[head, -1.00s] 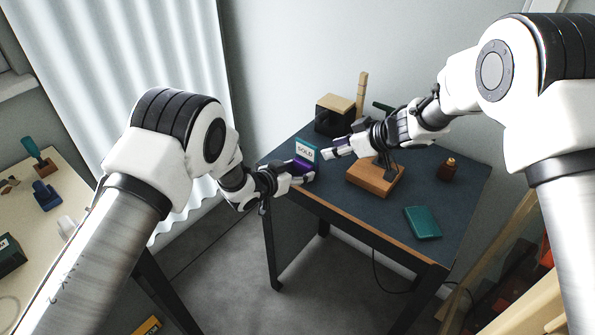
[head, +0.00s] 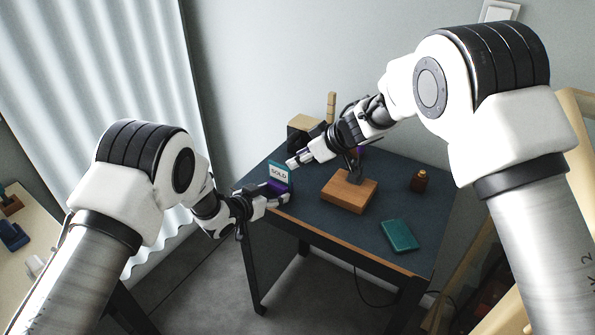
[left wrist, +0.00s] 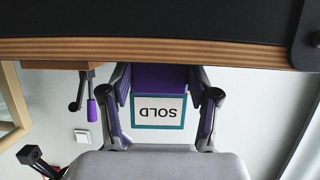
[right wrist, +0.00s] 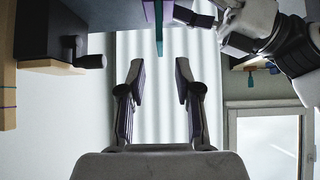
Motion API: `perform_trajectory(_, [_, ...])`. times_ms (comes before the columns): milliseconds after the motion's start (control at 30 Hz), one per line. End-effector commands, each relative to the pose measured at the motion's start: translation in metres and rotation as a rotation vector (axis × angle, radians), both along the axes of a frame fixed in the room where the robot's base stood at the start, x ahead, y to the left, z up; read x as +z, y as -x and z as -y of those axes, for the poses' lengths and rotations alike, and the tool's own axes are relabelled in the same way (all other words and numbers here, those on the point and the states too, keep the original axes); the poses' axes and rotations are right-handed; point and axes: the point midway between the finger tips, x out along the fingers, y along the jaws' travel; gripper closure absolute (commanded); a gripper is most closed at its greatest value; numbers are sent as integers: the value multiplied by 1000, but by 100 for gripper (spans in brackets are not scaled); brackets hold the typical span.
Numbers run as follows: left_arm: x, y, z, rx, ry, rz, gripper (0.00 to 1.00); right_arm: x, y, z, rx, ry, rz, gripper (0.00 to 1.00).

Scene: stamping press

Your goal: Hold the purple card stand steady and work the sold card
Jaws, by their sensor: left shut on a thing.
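The purple card stand (head: 276,188) sits at the left edge of the dark table, and it also shows in the left wrist view (left wrist: 160,78). The sold card (head: 279,173), white with a teal border, stands upright in it and reads upside down in the left wrist view (left wrist: 158,111). My left gripper (head: 284,198) is shut on the stand, with one finger on each side. My right gripper (head: 291,164) is open and empty, just to the upper right of the card. In the right wrist view the card (right wrist: 159,30) shows edge-on beyond the open fingers, apart from them.
A wooden block (head: 347,190) with a lever mechanism stands right of the card stand. A black box with a wooden top (head: 303,124) is behind my right gripper.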

Motion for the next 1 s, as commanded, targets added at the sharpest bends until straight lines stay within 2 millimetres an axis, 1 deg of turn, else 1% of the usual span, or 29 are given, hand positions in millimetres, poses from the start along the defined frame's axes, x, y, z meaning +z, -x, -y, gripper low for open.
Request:
perform_trajectory(167, [-2,1,0,1,0,-4,100,-12,-6,-8,0,1,-2,67])
perform_trajectory(600, [-1,0,0,1,-1,-2,100,-58,-35,-46,1,-1,-1,67])
perform_trajectory(700, [-1,0,0,1,-1,-2,100,-55,-34,-44,-1,0,-1,100])
perform_trajectory(1000, [-1,0,0,1,-1,-2,100,-54,-34,-43,-1,0,-1,100])
